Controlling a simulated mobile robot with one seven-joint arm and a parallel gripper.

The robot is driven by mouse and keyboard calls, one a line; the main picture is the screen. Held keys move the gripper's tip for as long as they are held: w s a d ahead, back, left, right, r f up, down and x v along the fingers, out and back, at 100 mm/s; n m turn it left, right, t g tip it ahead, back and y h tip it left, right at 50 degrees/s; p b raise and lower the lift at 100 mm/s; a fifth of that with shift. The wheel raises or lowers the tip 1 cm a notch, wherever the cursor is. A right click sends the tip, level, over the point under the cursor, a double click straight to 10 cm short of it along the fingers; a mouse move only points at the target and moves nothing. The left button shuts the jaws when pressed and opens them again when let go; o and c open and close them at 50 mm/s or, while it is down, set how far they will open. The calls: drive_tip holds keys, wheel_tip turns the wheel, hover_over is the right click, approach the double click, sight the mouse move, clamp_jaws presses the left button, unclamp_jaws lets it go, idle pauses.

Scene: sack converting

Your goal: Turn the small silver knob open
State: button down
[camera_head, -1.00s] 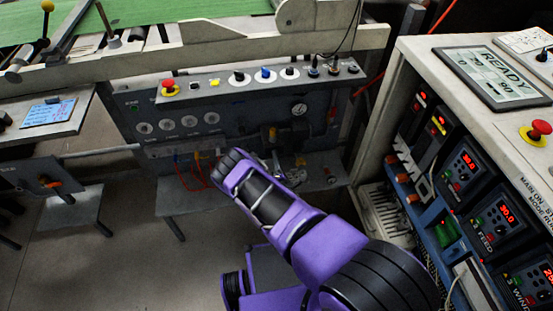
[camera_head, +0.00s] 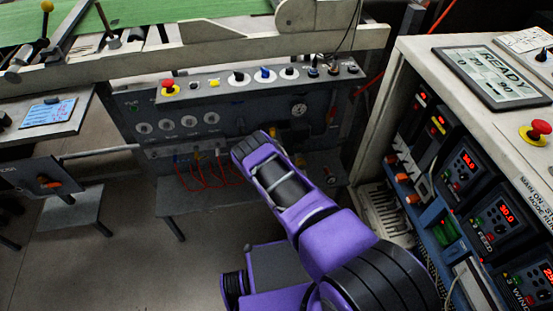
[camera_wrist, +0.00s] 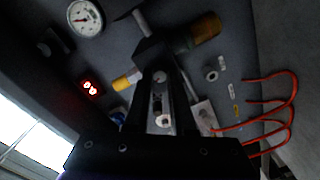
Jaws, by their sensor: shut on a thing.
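My gripper (camera_wrist: 159,86) reaches up the middle of the wrist view, its two dark fingers close together on a small light metal part, which I take to be the small silver knob (camera_wrist: 160,76). The fingers cover much of it, so its turn position cannot be told. Just beyond the fingertips is a dark fitting block (camera_wrist: 152,53) with a grey cylinder and an amber bowl (camera_wrist: 206,27). In the head view my purple arm hides the gripper and the knob in front of the grey panel (camera_head: 180,107).
A pressure gauge (camera_wrist: 85,18), a red lit display (camera_wrist: 89,88) and red hoses (camera_wrist: 285,92) surround the fitting in the wrist view. A control cabinet (camera_head: 460,185) stands close on the right.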

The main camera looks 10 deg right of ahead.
drive_tip(key=shift+m+t, duration=0.4)
drive_tip(key=shift+m, duration=14.3)
drive_tip(key=shift+a, duration=0.1)
drive_tip(key=c, duration=0.8)
unclamp_jaws()
drive_tip(key=shift+o, duration=0.2)
drive_tip(key=shift+f, duration=0.1)
drive_tip(key=shift+s, duration=0.1)
